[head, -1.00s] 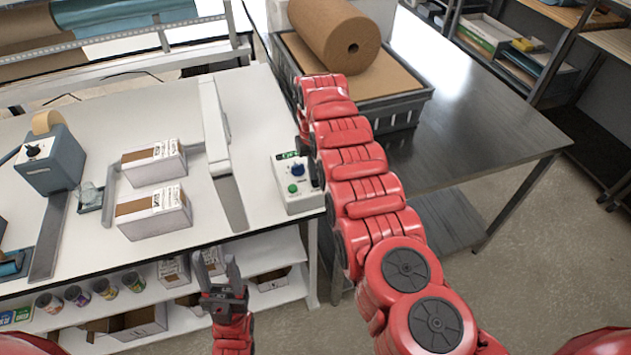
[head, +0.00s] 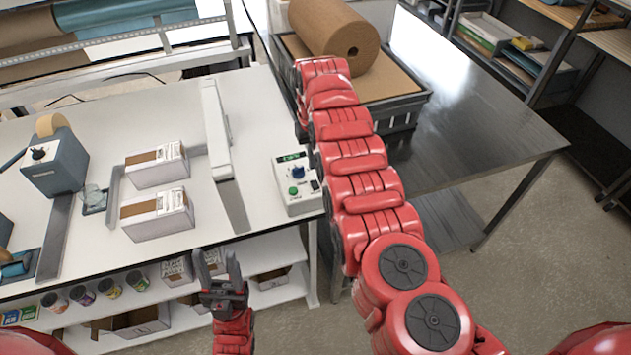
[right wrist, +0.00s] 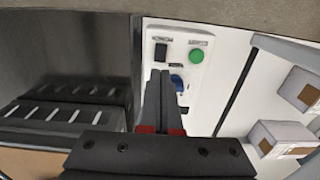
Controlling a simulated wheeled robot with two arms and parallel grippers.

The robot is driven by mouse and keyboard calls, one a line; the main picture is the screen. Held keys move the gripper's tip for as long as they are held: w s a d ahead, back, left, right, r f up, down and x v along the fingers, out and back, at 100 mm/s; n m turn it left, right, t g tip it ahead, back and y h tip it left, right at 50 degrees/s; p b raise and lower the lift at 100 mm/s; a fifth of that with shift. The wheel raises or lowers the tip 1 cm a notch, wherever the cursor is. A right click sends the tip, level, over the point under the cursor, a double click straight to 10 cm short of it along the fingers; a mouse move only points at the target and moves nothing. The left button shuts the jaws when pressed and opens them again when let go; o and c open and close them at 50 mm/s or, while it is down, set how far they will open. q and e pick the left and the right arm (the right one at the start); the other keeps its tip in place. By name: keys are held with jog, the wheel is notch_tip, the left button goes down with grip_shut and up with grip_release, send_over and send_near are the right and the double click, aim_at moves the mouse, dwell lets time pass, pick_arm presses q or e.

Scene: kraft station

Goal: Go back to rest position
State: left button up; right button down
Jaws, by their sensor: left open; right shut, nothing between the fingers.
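My left gripper (head: 217,268) is open and empty in the head view, in front of the white table's front edge. My right arm reaches up across the head view, over the gap between the white table and the steel table. Its gripper is hidden in the head view. In the right wrist view my right gripper (right wrist: 164,88) is shut with nothing between the fingers. Its fingers overlap the white control box, covering part of its blue knob; I cannot tell if they touch it.
The white table (head: 130,255) holds two cartons (head: 157,213), a tape dispenser (head: 52,165) and a long white sealer-like bar (head: 216,130). A dark crate (head: 398,118) with a brown paper roll (head: 335,33) stands on the steel table (head: 480,130). Cups stand on the lower shelf.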

jog(key=shift+r, duration=0.65)
